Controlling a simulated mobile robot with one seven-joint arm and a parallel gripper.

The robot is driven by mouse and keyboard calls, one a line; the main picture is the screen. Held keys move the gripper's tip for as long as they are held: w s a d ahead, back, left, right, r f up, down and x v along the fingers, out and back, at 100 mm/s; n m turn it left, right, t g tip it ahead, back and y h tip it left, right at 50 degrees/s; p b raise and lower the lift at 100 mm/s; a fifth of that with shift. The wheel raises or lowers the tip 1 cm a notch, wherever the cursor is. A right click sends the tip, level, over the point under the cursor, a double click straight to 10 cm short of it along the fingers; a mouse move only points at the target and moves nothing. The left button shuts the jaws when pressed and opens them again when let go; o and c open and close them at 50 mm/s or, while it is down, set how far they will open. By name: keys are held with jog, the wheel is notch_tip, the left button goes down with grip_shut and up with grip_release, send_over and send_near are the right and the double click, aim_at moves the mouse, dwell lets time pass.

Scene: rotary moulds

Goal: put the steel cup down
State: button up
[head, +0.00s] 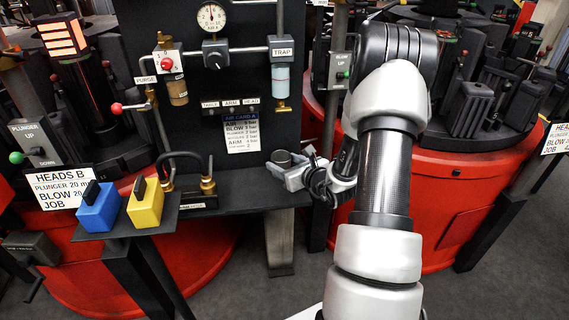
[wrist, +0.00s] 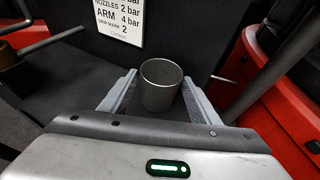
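The steel cup (wrist: 160,92) is a small grey open-topped cylinder, upright, between the fingertips of my gripper (wrist: 160,84). The fingers lie against its left and right sides, and it looks empty. In the head view the cup (head: 282,159) shows at the right end of the dark shelf (head: 240,201), just left of my gripper (head: 291,172). My gripper reaches in from the right, low over the shelf. I cannot tell whether the cup's base touches the shelf; the lower part is hidden by my gripper.
A dark panel with a gauge (head: 211,17) and a white-and-blue card (head: 241,132) stands behind the shelf. Brass fittings with a hose (head: 207,185) sit left of the cup. Blue (head: 98,208) and yellow (head: 145,204) blocks stand further left. Red machine bases flank the panel.

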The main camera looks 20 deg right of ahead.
jog(key=shift+o, duration=0.5)
jog(key=shift+r, duration=0.15)
jog(key=shift+r+p, duration=0.2)
jog(key=shift+p, duration=0.1)
jog(key=p+v, duration=0.1)
jog(key=v, duration=1.1)
jog(key=shift+p, duration=0.35)
dwell(1.0)
